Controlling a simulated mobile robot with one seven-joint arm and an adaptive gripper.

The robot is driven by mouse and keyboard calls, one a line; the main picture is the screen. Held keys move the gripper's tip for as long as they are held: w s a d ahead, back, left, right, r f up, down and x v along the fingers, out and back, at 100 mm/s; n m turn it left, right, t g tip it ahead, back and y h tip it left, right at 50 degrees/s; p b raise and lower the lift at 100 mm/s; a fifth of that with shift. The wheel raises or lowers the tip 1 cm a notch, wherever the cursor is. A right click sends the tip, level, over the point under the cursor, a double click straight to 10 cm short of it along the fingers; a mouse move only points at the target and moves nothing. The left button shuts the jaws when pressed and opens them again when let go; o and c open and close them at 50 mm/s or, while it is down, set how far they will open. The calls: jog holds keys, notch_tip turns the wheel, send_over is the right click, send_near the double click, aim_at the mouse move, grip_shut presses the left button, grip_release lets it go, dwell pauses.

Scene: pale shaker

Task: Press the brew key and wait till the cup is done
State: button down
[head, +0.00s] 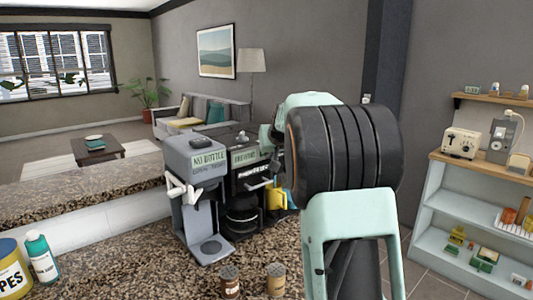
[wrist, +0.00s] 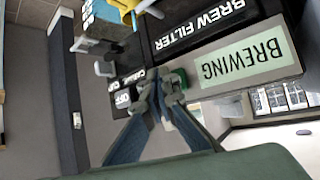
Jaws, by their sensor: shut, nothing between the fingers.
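The black coffee maker (head: 258,180) stands on the granite counter behind a grey-blue machine. Its lit display (wrist: 245,62) reads BREWING, upside down in the wrist view. A BREW FILTER panel (wrist: 200,25) is beside the display. My gripper (wrist: 168,90) is shut and empty, its fingertips close to a small green key (wrist: 183,78) by the display. I cannot tell whether they touch it. A dark carafe (head: 241,217) sits low in the coffee maker. My arm hides part of the machine in the head view, and I cannot make out a cup.
The grey-blue machine (head: 195,160) reads NO BOTTLE and has a white handle (head: 182,190). Two small jars (head: 230,282) stand at the counter front. A shelf unit (head: 440,205) stands right.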

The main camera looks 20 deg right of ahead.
jog(key=shift+s, duration=0.1)
jog(key=shift+s+d+b, duration=0.25)
jog(key=shift+s+b, duration=0.4)
jog(key=shift+b, duration=0.1)
jog(key=s+b, duration=0.1)
jog(key=s+d+b, duration=0.1)
jog(key=s, duration=0.1)
jog(key=s+b, duration=0.1)
jog(key=b, duration=0.1)
jog(key=shift+s+d, duration=0.35)
dwell(0.5)
